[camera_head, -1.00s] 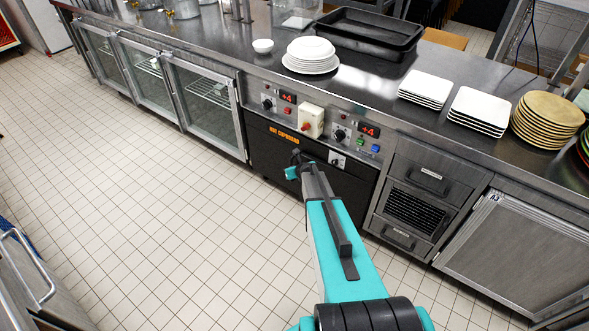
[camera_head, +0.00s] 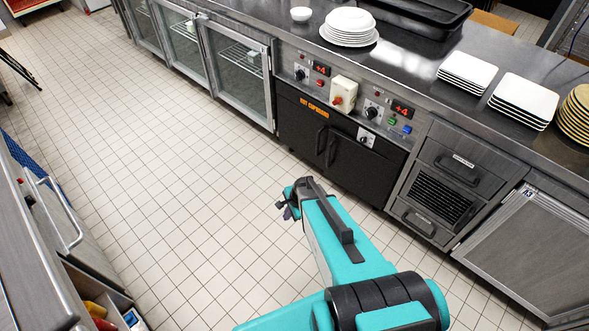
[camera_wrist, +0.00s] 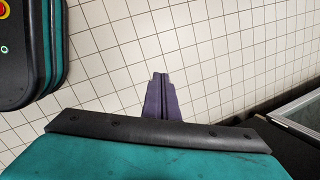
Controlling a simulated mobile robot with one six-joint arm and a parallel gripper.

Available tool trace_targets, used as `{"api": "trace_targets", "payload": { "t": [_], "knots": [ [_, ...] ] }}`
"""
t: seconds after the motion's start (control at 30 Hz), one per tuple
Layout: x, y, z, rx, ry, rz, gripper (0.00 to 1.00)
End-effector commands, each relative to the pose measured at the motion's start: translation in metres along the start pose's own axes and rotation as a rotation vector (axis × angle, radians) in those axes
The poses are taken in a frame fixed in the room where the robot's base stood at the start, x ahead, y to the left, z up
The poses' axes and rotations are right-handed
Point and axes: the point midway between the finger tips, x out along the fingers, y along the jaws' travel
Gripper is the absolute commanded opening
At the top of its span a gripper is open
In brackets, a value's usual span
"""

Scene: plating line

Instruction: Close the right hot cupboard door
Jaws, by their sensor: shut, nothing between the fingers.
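The hot cupboard is a black front under the counter, with an orange label (camera_head: 314,104) at its top left. Its left door (camera_head: 300,120) and right door (camera_head: 362,168) both look flush, or nearly so, with the front. Their two dark upright handles stand side by side at the middle; the right door's handle (camera_head: 331,148) is in clear view. My gripper (camera_head: 284,208) is shut and empty, over the tiled floor in front of the cupboard and apart from it. Its closed fingers (camera_wrist: 161,95) show against bare tiles in the wrist view.
Glass-doored cabinets (camera_head: 240,75) stand left of the cupboard; a drawer unit (camera_head: 440,185) and a steel door (camera_head: 530,250) stand right. Plates (camera_head: 348,28) sit on the counter. A steel unit with a handle (camera_head: 60,215) is at the left. The floor between is free.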

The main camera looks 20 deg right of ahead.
Motion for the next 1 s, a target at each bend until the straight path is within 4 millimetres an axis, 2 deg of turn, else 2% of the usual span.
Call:
{"api": "trace_targets", "payload": {
  "t": [0.03,0.3,0.6,0.8,1.0],
  "knots": [
    [0.0,0.02,0.011,-0.086,-0.005,0.041,0.0],
    [-0.004,0.114,0.048,-0.576,-0.067,0.268,0.0],
    [-0.028,0.213,0.069,-1.09,-0.213,0.512,0.0],
    [-0.047,0.259,0.072,-1.34,-0.322,0.633,0.0],
    [-0.056,0.276,0.072,-1.441,-0.376,0.682,0.0]
  ]
}}
